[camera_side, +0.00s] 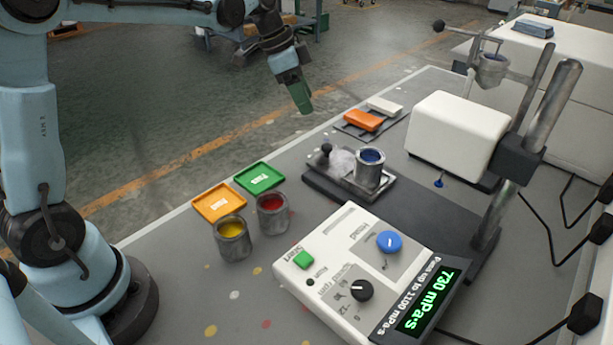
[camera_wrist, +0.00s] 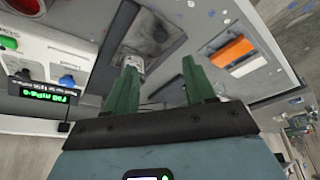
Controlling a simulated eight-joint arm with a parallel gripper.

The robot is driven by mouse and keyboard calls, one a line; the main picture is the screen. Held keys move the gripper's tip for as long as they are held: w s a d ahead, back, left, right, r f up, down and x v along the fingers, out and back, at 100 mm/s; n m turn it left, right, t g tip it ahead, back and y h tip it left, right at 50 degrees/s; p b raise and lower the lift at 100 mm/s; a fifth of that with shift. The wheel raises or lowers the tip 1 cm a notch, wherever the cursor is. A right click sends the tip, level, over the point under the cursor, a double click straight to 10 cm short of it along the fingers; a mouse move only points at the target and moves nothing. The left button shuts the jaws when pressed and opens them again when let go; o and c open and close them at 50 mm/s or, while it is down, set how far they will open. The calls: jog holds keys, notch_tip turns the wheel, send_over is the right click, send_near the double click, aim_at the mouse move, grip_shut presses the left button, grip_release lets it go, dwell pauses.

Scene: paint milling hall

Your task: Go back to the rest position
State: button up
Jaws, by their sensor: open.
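My gripper (camera_side: 301,98) is raised above the back edge of the table in the side view, its green fingers pointing down. In the wrist view the two green fingers of my gripper (camera_wrist: 160,82) stand apart, with nothing held between them. The blue-filled metal cup (camera_side: 369,170) stands on a metal plate on the dark instrument base, apart from my gripper. The yellow-filled cup (camera_side: 232,240) and the red-filled cup (camera_side: 272,214) stand on the table to the left.
A green tray (camera_side: 259,177) and an orange tray (camera_side: 219,203) lie near the left table edge. The control box (camera_side: 352,262) reads 730 mPa·s. A white instrument head (camera_side: 455,135) hangs on a steel post (camera_side: 555,95). Orange (camera_side: 363,120) and white (camera_side: 384,106) blocks lie behind.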

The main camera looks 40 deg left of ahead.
jog(key=s+d+f+n+t+y, duration=0.1)
jog(key=s+n, duration=0.3)
jog(key=s, duration=0.5)
jog(key=s+d+f+n+t+y, duration=0.1)
jog(key=s+n, duration=0.3)
jog(key=s, duration=0.6)
jog(key=shift+d+n+t+y, duration=0.4)
jog(key=shift+d+t+y, duration=0.2)
jog(key=shift+t, duration=0.3)
